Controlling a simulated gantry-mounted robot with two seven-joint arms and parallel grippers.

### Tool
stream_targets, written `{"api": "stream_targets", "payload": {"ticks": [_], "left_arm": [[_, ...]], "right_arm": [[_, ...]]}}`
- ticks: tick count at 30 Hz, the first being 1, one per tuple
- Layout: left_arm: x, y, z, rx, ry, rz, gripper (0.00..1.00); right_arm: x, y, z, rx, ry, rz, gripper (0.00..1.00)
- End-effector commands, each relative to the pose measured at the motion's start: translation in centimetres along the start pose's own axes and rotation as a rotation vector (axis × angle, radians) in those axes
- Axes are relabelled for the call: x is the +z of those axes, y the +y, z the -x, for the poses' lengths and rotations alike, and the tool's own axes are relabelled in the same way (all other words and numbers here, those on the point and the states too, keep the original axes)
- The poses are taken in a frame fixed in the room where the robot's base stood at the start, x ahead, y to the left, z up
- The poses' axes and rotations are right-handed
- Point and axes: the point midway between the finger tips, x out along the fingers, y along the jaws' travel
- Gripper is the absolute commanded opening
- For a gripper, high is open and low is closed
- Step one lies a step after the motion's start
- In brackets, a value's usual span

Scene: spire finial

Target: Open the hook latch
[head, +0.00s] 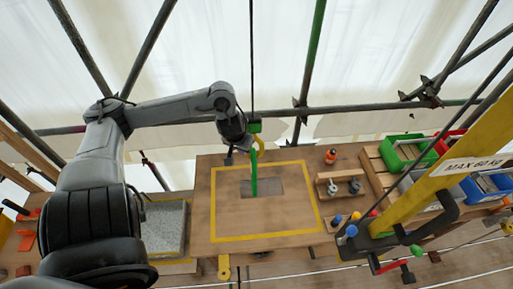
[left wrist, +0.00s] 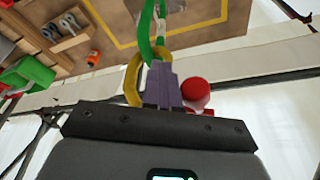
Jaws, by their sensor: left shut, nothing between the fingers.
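A yellow hook (head: 260,142) hangs on a dark line above the table in the head view. A green sling (head: 254,176) hangs down from it. In the left wrist view, the yellow hook (left wrist: 131,78) shows just left of my purple fingers, with the green sling (left wrist: 147,30) beyond them. My left gripper (left wrist: 160,66) is shut and empty, its tips close beside the hook; I cannot tell if they touch it. A red round part (left wrist: 195,90) shows right of the fingers. The latch itself is not clearly visible. My right gripper is not in view.
A wooden table (head: 203,215) with a yellow outline and a grey patch lies below the hook. A yellow beam (head: 460,145) marked MAX 60 kg crosses at right, near green (head: 405,150) and blue bins (head: 487,187). Scaffold poles (head: 311,60) stand behind.

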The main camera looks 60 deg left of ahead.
Motion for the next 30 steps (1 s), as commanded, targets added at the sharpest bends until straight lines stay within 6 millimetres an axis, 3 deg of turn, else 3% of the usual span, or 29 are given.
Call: {"api": "stream_targets", "payload": {"ticks": [30], "left_arm": [[-0.7,0.5,1.0,0.0,0.0,-0.001,0.0]], "right_arm": [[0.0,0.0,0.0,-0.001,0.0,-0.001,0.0]]}}
